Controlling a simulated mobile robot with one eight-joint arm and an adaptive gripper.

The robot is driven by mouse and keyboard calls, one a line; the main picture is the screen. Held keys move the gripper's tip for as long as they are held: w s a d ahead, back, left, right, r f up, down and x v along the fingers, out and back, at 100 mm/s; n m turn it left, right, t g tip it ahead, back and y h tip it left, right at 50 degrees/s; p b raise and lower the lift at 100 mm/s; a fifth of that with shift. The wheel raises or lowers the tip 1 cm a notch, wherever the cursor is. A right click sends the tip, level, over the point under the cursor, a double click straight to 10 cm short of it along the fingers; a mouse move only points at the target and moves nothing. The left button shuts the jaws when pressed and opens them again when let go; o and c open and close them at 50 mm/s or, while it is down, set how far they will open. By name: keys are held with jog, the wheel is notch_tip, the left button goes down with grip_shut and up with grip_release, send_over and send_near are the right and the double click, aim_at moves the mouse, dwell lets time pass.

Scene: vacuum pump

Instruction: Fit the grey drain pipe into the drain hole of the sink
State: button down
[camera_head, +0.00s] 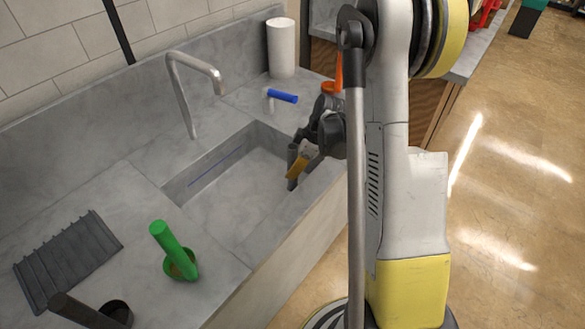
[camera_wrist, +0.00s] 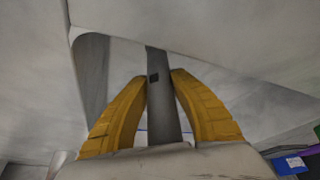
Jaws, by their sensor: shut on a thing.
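The sink (camera_head: 222,190) is a pale grey stone basin in the counter. My gripper (camera_head: 297,167) is at the basin's right end, low near its rim. Its yellow fingers are shut on the grey drain pipe (camera_head: 292,184), a dark grey bar that stands roughly upright. In the wrist view the pipe (camera_wrist: 159,80) runs up between the two yellow fingertips (camera_wrist: 159,78), with a small dark square on its face. I cannot make out the drain hole in either view, nor whether the pipe's end touches anything.
A metal faucet (camera_head: 190,85) arches behind the basin. A green-handled item (camera_head: 174,250), a dark ridged rack (camera_head: 68,258) and a black-handled item (camera_head: 90,311) are at the front left.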

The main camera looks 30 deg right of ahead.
jog(key=shift+f, duration=0.6)
dwell(0.3)
jog(key=c, duration=1.1)
grip_release()
jog(key=shift+c, duration=0.2)
jog(key=v, duration=1.2)
jog(key=shift+w+a, duration=0.1)
jog(key=shift+a, duration=0.05)
jog(key=s+a+r+m+t+h, duration=0.1)
jog(key=s+a+r+m+t, duration=0.1)
jog(key=s+a+r+m, duration=0.3)
jog(key=s+a+r+m+t+h, duration=0.2)
jog(key=s+a+r+m, duration=0.3)
jog(key=s+a, duration=0.5)
jog(key=a+r, duration=0.2)
jog(key=a, duration=0.2)
jog(key=shift+r+h, duration=0.2)
jog(key=shift+h, duration=0.1)
